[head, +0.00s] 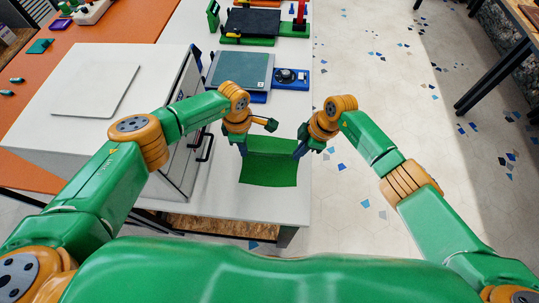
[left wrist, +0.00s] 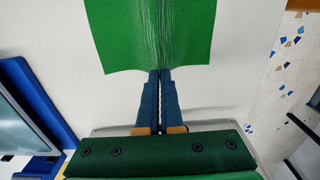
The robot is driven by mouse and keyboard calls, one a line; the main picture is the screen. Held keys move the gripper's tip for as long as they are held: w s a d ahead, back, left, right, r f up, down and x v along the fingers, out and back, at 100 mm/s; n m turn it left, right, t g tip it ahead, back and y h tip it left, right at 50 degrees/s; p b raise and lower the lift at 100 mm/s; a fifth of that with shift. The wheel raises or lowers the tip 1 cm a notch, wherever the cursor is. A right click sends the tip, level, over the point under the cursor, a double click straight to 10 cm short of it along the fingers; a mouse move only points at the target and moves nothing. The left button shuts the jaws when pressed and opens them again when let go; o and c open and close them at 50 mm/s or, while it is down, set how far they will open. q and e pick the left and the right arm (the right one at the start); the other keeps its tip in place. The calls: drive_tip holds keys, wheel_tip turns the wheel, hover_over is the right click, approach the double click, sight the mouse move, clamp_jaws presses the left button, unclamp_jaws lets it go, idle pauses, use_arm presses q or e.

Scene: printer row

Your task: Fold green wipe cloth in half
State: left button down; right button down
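The green wipe cloth (head: 268,172) lies at the front right of the white table, with a shaded bend across it between my grippers. My left gripper (head: 243,150) is at its left edge. In the left wrist view the blue fingers (left wrist: 160,74) are together on the edge of the cloth (left wrist: 125,38), and creases fan out from the tips. My right gripper (head: 299,152) is at the cloth's right edge, its fingers close together and apparently pinching it; the exact contact is small and partly hidden.
A scale with a grey-green plate (head: 240,70) and a blue base with a black knob (head: 289,76) stand behind the cloth. A white cabinet with dark handles (head: 188,150) is to the left. The table's right edge is close to my right gripper; open floor lies beyond.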

use_arm(q)
drive_tip(key=shift+s+r, duration=0.15)
drive_tip(key=shift+r, duration=0.15)
use_arm(e)
drive_tip(key=shift+s+r, duration=0.15)
drive_tip(key=shift+r, duration=0.15)
